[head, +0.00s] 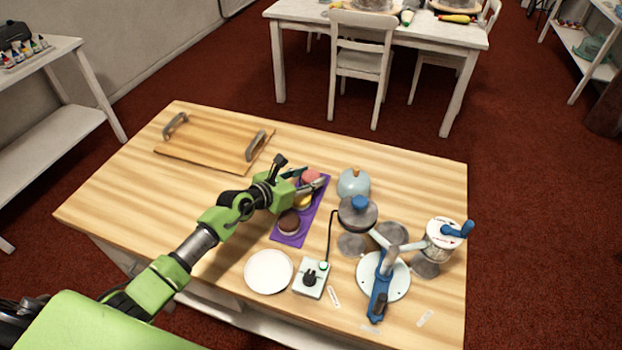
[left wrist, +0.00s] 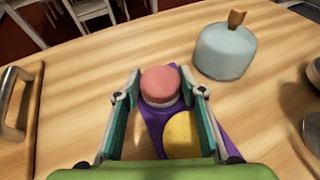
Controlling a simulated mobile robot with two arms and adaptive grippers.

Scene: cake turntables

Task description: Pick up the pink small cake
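The pink small cake (head: 311,176) sits at the far end of a purple mat (head: 289,239) on the wooden table. In the left wrist view the pink cake (left wrist: 160,82) is between the fingertips of my left gripper (left wrist: 160,94), with a gap on each side. My left gripper (head: 307,180) is open and low over the mat. A brown cake (head: 289,223) is at the near end. My right gripper is out of view.
A light blue domed object (head: 353,184) stands right of the mat. A wooden tray (head: 205,148) with metal handles lies at the back left. A white plate (head: 268,271), a control box (head: 311,278) and a blue-handled device (head: 383,277) occupy the front right. The table's left part is clear.

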